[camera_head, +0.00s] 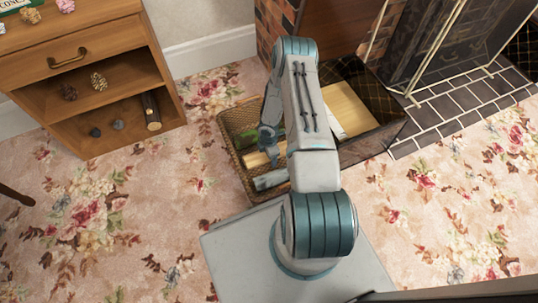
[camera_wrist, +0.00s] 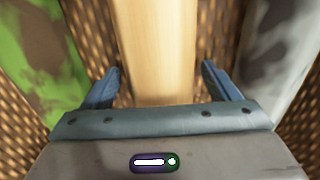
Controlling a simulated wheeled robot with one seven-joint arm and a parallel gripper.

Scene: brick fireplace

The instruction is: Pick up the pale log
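The pale log (camera_wrist: 157,50) lies in a wicker basket (camera_wrist: 210,22), between a mossy green log (camera_wrist: 38,60) on the left and a grey log (camera_wrist: 280,50) on the right in the wrist view. My gripper (camera_wrist: 162,82) is open, with one finger on each side of the pale log and a gap showing beside each finger. In the head view, my arm reaches down into the basket (camera_head: 228,130) and partly covers it. The pale log (camera_head: 256,159), green log (camera_head: 246,138) and grey log (camera_head: 270,180) show in part beside my gripper (camera_head: 268,142).
A dark box (camera_head: 385,108) with a pale board (camera_head: 347,108) stands right of the basket. A wooden shelf unit (camera_head: 95,72) stands at the left, with a dark log (camera_head: 151,112) on it. The brick hearth (camera_head: 455,105) lies at the right. Flowered carpet is clear around the basket's left side.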

